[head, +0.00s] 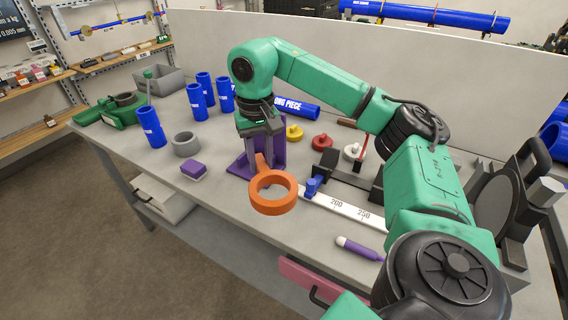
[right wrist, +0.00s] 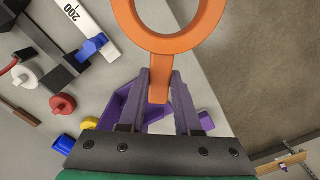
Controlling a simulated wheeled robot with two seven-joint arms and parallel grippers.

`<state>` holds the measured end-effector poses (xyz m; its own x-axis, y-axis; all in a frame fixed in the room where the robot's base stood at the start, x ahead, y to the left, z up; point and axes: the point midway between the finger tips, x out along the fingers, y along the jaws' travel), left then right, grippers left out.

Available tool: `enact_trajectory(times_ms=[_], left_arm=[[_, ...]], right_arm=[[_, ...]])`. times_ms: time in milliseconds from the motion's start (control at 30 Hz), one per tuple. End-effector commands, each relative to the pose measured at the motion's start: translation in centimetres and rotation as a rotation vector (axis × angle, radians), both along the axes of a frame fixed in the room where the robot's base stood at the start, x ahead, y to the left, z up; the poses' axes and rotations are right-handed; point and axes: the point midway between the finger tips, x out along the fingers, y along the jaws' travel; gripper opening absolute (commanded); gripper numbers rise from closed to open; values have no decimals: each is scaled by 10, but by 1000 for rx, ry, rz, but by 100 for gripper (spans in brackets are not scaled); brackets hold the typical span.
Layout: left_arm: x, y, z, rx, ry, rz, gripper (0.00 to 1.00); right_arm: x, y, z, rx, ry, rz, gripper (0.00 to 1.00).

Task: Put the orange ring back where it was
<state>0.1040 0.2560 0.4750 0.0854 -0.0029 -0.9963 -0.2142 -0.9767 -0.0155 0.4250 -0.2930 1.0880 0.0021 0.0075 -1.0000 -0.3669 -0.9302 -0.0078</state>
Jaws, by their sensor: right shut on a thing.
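The orange ring (head: 272,207) has a short tab, and my right gripper (head: 261,156) is shut on that tab. In the head view the ring hangs in front of the gripper, above the bench near its front edge. In the right wrist view the ring (right wrist: 203,30) extends from between the fingertips (right wrist: 159,85). A purple stand (head: 238,168) is behind the gripper on the bench, partly hidden by it. It also shows beyond the fingers in the right wrist view (right wrist: 122,104). My left gripper is not in view.
Blue pipe pieces (head: 151,127), a grey ring (head: 186,144) and a small purple block (head: 194,170) stand to the left. A white scale (head: 338,208) with a blue slider (head: 313,185) lies to the right. A purple-white marker (head: 358,248) lies near the front edge.

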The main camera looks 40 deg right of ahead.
Motion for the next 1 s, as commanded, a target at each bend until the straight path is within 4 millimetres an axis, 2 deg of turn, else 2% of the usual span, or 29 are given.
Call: enact_trajectory(times_ms=[33,133,233,267,600,833,1000], left_arm=[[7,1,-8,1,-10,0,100],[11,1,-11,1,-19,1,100],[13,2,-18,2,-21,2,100],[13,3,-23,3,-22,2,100],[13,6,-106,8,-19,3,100],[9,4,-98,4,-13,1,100],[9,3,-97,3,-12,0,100]], right_arm=[[5,-11,14,2,-10,-42,0],[6,-27,38,1,-5,-96,0],[5,-33,40,0,2,-116,0],[5,-34,34,-1,4,-117,0],[5,-33,-83,0,6,-117,0],[6,-33,-114,-2,3,-119,0],[5,-33,-146,-3,4,-118,0]])
